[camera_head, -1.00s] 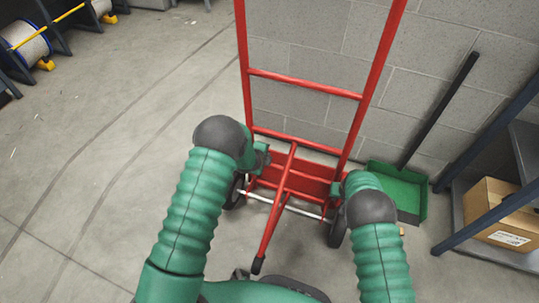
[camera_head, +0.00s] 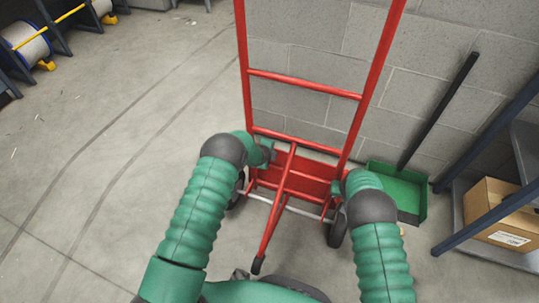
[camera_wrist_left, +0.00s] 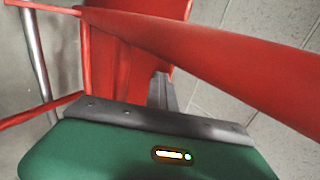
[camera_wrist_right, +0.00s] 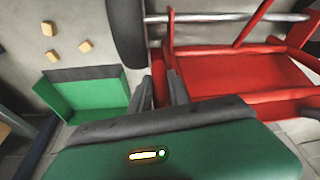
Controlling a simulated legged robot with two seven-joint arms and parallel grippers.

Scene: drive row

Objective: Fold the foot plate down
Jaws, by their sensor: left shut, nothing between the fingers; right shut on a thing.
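A red hand truck (camera_head: 292,137) stands upright against the wall. Its foot plate (camera_head: 311,183) is a red panel standing up low between the rails; it also shows in the right wrist view (camera_wrist_right: 240,75). My right gripper (camera_head: 339,187) is at the plate's right edge. In the right wrist view its fingers (camera_wrist_right: 160,90) are closed on that edge, the contact partly hidden. My left gripper (camera_head: 269,151) is shut and empty by the left rail near the plate's upper left. In the left wrist view the rail (camera_wrist_left: 220,60) crosses close in front and the plate (camera_wrist_left: 130,50) shows behind.
A green dustpan (camera_head: 397,190) with a black handle stands to the right, near a shelf with a cardboard box (camera_head: 497,215). Small tan blocks (camera_wrist_right: 52,55) lie on the floor. A wheel (camera_head: 336,233) and a red bar are in front of the truck. Floor at left is clear.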

